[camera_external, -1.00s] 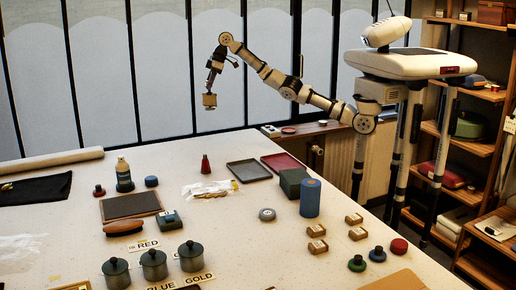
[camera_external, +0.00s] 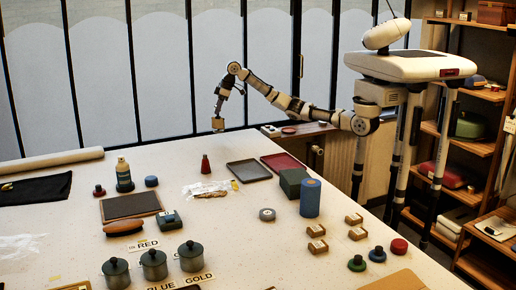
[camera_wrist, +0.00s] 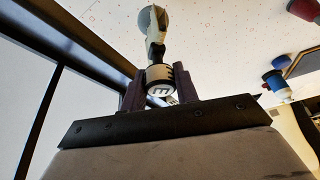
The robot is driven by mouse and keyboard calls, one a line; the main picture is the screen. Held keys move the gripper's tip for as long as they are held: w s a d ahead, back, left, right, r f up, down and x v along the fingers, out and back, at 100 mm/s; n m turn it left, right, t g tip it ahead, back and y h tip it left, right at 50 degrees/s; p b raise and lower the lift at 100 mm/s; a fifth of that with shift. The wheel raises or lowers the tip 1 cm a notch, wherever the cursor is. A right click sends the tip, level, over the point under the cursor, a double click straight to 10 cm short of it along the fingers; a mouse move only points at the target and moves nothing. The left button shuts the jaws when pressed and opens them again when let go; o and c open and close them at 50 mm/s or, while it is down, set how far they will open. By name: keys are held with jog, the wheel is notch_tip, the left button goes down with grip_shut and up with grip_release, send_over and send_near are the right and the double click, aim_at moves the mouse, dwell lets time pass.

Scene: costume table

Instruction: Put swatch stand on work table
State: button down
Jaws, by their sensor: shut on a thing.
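My gripper (camera_external: 218,126) hangs at the far edge of the white work table (camera_external: 262,245), pointing down. In the wrist view its dark fingers (camera_wrist: 160,82) are shut on a pale piece with black marks (camera_wrist: 160,74), which I take to be the swatch stand. A slim part with a grey round end shows beyond the fingers.
A red cone-shaped bottle (camera_external: 205,164), a plastic packet (camera_external: 207,189) and a dark tray (camera_external: 249,171) are nearest the gripper. A green box (camera_external: 293,182) and a blue cylinder (camera_external: 310,198) stand to the right.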

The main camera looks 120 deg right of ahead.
aim_at(218, 118)
jog(key=shift+f+p, duration=0.45)
jog(key=shift+f, duration=2.5)
jog(key=c, duration=1.1)
grip_release()
jog(key=shift+o, duration=0.2)
jog(key=b+v, duration=0.2)
jog(key=v, duration=1)
